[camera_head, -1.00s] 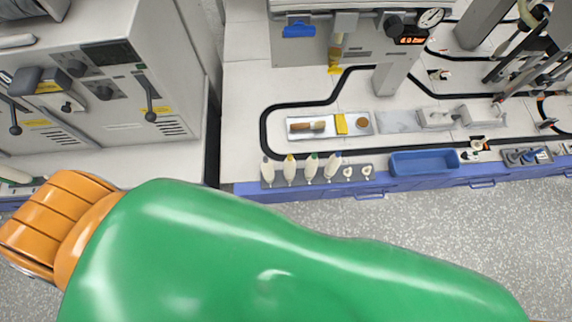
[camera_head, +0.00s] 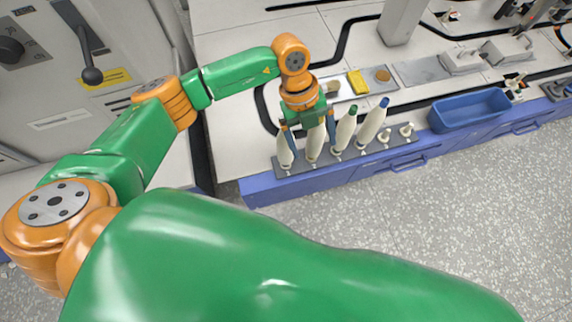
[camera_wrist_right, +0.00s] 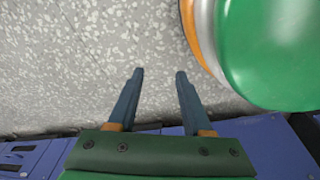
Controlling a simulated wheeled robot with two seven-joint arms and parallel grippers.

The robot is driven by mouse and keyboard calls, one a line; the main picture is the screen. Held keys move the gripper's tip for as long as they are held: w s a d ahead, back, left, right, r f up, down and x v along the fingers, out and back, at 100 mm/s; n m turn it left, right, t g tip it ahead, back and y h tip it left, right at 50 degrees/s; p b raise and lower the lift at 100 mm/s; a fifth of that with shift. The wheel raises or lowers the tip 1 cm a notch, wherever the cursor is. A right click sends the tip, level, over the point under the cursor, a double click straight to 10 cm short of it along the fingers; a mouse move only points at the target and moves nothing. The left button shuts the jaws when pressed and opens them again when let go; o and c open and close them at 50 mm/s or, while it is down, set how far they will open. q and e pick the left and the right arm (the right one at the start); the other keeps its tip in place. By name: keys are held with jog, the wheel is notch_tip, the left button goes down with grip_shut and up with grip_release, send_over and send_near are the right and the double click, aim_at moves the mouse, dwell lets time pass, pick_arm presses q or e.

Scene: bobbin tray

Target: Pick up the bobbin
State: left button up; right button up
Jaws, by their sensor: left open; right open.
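Several white bobbins stand upright in a row on a grey peg tray (camera_head: 345,156) at the bench's front edge. The leftmost bobbin (camera_head: 285,152) and the second bobbin (camera_head: 315,146) are partly covered by my left gripper (camera_head: 310,143). The third bobbin (camera_head: 345,130) has a green tip and the fourth bobbin (camera_head: 371,124) a blue tip. My left gripper is open and points down, with its fingers on either side of the second bobbin; I cannot tell if they touch it. My right gripper (camera_wrist_right: 160,74) is open and empty above the speckled floor.
Two short pegs (camera_head: 405,131) without bobbins are at the tray's right end. A blue bin (camera_head: 470,108) stands right of it. A yellow block (camera_head: 358,83) lies on a plate behind. A grey machine (camera_head: 60,110) stands at left. The floor in front is clear.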

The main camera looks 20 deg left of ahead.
aim_at(286, 147)
pick_arm(q)
jog(key=a+y, duration=0.1)
jog(key=a, duration=0.1)
jog(key=w+a+f+t+y, duration=0.1)
jog(key=a, duration=0.1)
jog(key=w+a+y, duration=0.1)
jog(key=a, duration=0.1)
jog(key=shift+w+f+n+t+b, duration=0.25)
jog(key=shift+n+t+b, duration=0.05)
jog(key=shift+n+t, duration=0.1)
notch_tip(286, 147, down, 6)
jog(key=a+b, duration=0.1)
jog(key=shift+y+b, duration=0.3)
grip_shut()
pick_arm(e)
jog(key=shift+w+a+f, duration=0.4)
jog(key=shift+w+f, duration=0.15)
jog(key=shift+w, duration=0.05)
jog(key=shift+w+a+f, duration=0.35)
jog(key=shift+w+f, duration=0.2)
